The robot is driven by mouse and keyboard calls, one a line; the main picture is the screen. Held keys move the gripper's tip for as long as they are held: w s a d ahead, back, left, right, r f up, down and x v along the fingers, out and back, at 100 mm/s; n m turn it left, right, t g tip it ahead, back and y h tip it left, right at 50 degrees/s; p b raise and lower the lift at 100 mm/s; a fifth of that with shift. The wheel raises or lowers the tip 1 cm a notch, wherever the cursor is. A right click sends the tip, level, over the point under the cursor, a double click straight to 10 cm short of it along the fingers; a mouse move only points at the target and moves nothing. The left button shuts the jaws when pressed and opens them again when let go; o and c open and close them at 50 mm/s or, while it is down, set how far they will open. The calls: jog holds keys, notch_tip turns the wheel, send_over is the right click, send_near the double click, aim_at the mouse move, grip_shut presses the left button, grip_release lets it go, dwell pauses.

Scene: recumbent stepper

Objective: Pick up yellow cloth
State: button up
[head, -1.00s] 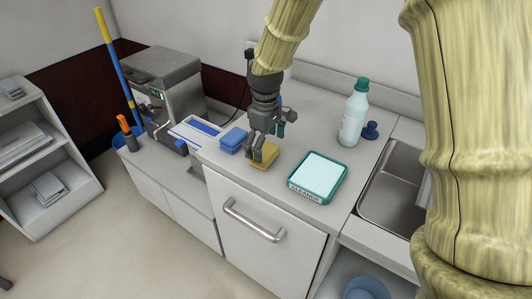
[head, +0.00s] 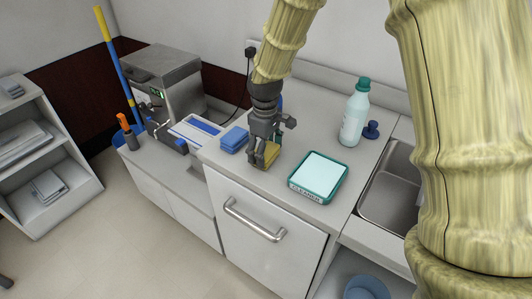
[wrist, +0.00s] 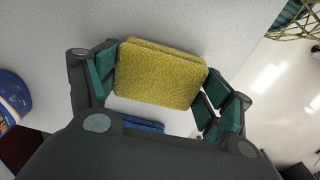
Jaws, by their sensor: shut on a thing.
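The yellow cloth (head: 270,153) is a folded, textured square pad on the counter near its front edge. In the wrist view the yellow cloth (wrist: 160,74) lies between the green-padded fingers of my gripper (wrist: 165,90), one finger at each side. In the head view my gripper (head: 263,158) points down at the cloth and is shut on it, hiding part of it. I cannot tell whether the cloth is clear of the counter.
A blue folded cloth (head: 234,139) lies just left of my gripper. A teal-rimmed tray labelled cleaner (head: 296,191) lies to the right. A sink (head: 385,190) is at the right.

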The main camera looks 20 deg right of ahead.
jog(key=shift+r, duration=0.15)
jog(key=shift+r+b, duration=0.3)
jog(key=shift+r, duration=0.35)
jog(key=shift+w+r, duration=0.1)
jog(key=shift+r, duration=0.8)
jog(key=s+b, duration=0.1)
jog(key=s, duration=0.4)
jog(key=s+d+r+b, duration=0.1)
jog(key=s, duration=0.4)
jog(key=s+b, duration=0.1)
jog(key=s, duration=0.5)
jog(key=shift+d+r, duration=0.3)
jog(key=shift+d, duration=0.1)
